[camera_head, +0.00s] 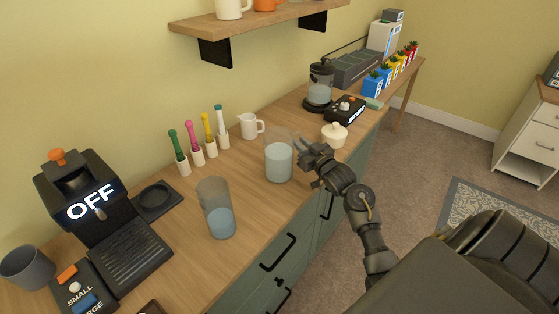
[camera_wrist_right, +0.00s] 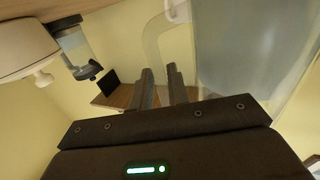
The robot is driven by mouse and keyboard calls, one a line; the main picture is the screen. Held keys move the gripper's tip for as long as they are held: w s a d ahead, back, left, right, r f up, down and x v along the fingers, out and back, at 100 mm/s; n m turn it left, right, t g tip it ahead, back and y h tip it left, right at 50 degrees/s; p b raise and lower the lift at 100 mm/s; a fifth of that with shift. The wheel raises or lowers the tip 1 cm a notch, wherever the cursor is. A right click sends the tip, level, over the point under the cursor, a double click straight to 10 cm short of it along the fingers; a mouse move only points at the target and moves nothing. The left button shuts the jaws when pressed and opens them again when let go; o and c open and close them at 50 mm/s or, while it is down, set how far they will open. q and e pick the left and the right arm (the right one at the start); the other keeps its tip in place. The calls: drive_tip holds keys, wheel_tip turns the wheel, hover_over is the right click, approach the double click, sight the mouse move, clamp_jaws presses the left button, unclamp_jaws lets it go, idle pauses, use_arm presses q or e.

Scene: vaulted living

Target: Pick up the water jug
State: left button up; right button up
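The water jug (camera_head: 278,163) is clear, part filled with pale blue water, and stands upright on the wooden counter. Its clear body fills the right side of the right wrist view (camera_wrist_right: 245,60), with a pale looped handle (camera_wrist_right: 153,40) beside it. My right gripper (camera_head: 303,147) is just right of the jug, at its handle side. In the wrist view its two fingers (camera_wrist_right: 161,78) are apart, with the handle just beyond and partly behind their tips. I cannot tell if they touch it. My left gripper is not in view.
A clear tumbler (camera_head: 218,208) with water stands left of the jug. A white pitcher (camera_head: 251,126) and a lidded white pot (camera_head: 334,134) stand nearby. Several coloured utensils (camera_head: 195,145) line the wall. A black coffee machine (camera_head: 82,195) is at left. The counter's front edge runs below the gripper.

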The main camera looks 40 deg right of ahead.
clamp_jaws()
idle(1.0)
drive_tip(key=shift+r, duration=0.1)
drive_tip(key=shift+r, duration=0.1)
